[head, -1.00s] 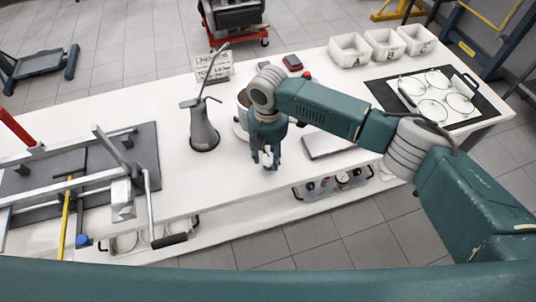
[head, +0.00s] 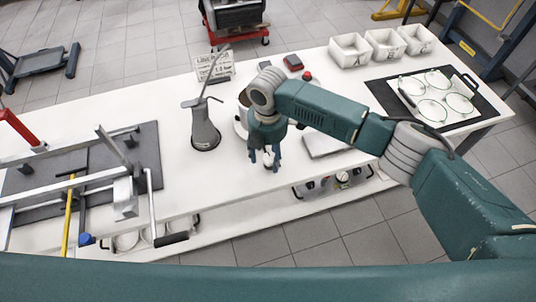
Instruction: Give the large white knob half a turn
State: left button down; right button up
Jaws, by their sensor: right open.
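My right gripper (head: 267,163) points down at the front edge of the white table, with its fingers apart. A small white rounded part (head: 268,157) shows between and just behind the fingers. It may be the large white knob, but the fingers cover much of it, and I cannot tell whether they touch it. A round white device (head: 241,130) stands just behind the gripper, mostly hidden by my right wrist. My left gripper is out of the picture.
A flat grey scale-like plate (head: 325,145) lies to the right. White bins (head: 349,51) and a black mat (head: 384,96) are farther right. A metal fixture (head: 126,197) fills the left.

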aim_at(267, 159)
notch_tip(267, 159, up, 12)
dwell(0.5)
dwell(0.3)
